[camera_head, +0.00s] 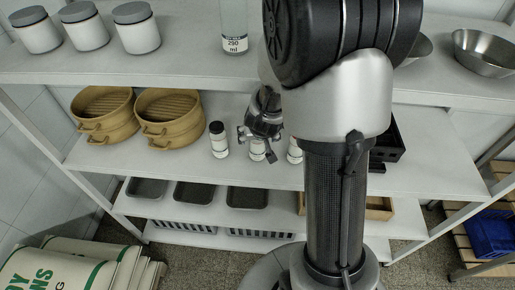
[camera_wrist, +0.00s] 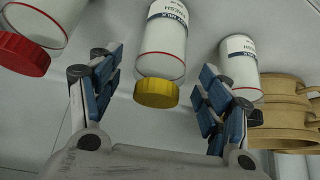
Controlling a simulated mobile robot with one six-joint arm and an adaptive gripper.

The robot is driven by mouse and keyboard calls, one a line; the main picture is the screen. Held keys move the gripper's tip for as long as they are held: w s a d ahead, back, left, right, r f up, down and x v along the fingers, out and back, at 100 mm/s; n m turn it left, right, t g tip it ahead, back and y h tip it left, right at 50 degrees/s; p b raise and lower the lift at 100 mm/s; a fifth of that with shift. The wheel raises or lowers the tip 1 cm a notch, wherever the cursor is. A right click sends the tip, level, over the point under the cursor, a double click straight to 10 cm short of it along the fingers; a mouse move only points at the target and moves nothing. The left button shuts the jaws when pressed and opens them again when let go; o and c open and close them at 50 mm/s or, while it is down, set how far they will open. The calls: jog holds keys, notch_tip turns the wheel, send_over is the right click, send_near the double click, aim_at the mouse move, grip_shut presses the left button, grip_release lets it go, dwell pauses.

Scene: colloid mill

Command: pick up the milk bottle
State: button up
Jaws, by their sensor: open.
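A white milk bottle with a yellow cap (camera_wrist: 163,40) is between my open fingers (camera_wrist: 157,72) in the wrist view, with a gap on either side. Its label shows the words milk and fresh. In the head view this middle bottle (camera_head: 257,152) stands on the middle shelf, its upper part hidden behind my gripper (camera_head: 258,140). A similar bottle with a red cap (camera_wrist: 30,48) is on the left in the wrist view. A third bottle with a dark cap (camera_wrist: 239,65) is on the right; in the head view it stands left of my gripper (camera_head: 218,143).
Two bamboo steamers (camera_head: 168,115) stand left of the bottles on the middle shelf (camera_head: 190,170). Dark trays (camera_head: 195,192) lie on the shelf below.

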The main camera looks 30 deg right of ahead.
jog(key=shift+x, duration=0.9)
jog(key=shift+r, duration=0.15)
jog(key=shift+c, duration=0.7)
grip_shut()
jog(key=shift+r, duration=0.1)
